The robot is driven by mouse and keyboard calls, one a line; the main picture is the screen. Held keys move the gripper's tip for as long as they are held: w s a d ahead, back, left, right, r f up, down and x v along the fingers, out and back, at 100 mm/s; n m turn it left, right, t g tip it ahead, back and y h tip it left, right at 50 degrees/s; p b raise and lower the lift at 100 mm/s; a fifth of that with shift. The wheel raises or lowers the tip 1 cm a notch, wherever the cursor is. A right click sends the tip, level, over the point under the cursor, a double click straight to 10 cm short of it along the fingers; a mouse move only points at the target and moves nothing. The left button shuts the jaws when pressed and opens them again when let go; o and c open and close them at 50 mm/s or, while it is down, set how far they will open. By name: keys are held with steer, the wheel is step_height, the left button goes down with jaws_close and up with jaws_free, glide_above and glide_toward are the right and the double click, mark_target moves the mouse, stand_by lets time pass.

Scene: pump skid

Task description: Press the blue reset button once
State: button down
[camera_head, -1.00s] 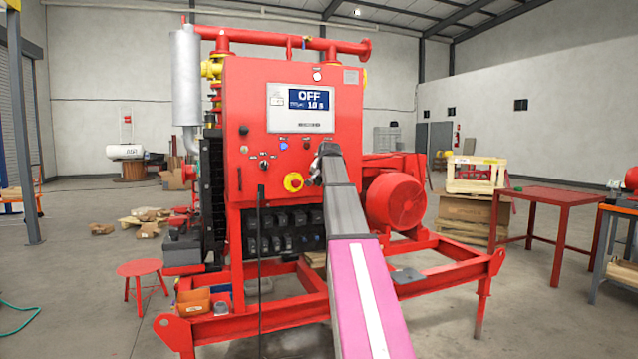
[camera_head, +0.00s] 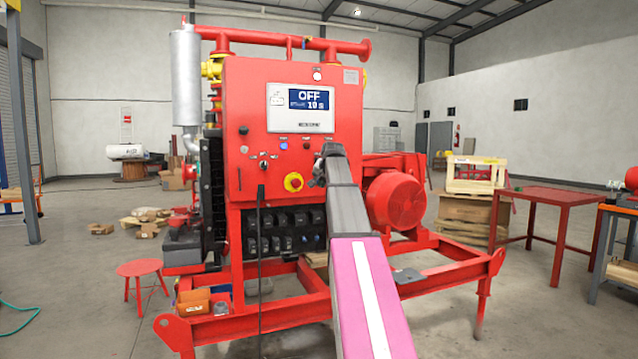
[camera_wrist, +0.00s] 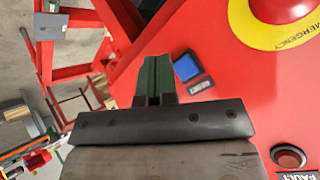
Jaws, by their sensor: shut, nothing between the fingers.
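In the wrist view a blue square button (camera_wrist: 187,67) in a dark housing sits on the red panel, just right of my fingertips; I read no label on it. My gripper (camera_wrist: 157,63) is shut and empty, its green fingers beside the button with a small gap showing in the picture. In the head view my gripper (camera_head: 318,174) is in front of the right side of the red control panel (camera_head: 240,100) and hides that part of it. A round blue light or button (camera_head: 283,145) shows on the panel, left of my gripper.
The yellow-ringed emergency stop (camera_head: 293,182) is close left of my gripper; it also shows in the wrist view (camera_wrist: 280,12). A red round lamp (camera_wrist: 289,158) labelled FAULT is at the lower right there.

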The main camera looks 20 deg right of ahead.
steer(key=s, duration=0.3)
steer(key=shift+s, duration=0.25)
stand_by(0.6)
steer(key=s+a+f+n+g, duration=0.1)
steer(key=s+a+f, duration=0.25)
steer(key=f, duration=0.75)
steer(key=s+a+f+n+g+y, duration=0.1)
steer(key=s+a+f+g, duration=0.3)
steer(key=f, duration=0.7)
steer(key=s+a+f+n+t, duration=0.15)
steer(key=a+f, duration=0.35)
steer(key=f, duration=0.7)
steer(key=s+a+f+n+g, duration=0.2)
steer(key=s+a+f, duration=0.3)
steer(key=s+f, duration=0.6)
steer(key=s+a+f+n+g, duration=0.2)
steer(key=s+a+f, duration=0.3)
steer(key=s+f, duration=0.6)
steer(key=shift+s+a+f+g, duration=0.2)
steer(key=shift+s+f+g, duration=0.2)
steer(key=shift+f+g, duration=0.25)
steer(key=shift+n, duration=0.25)
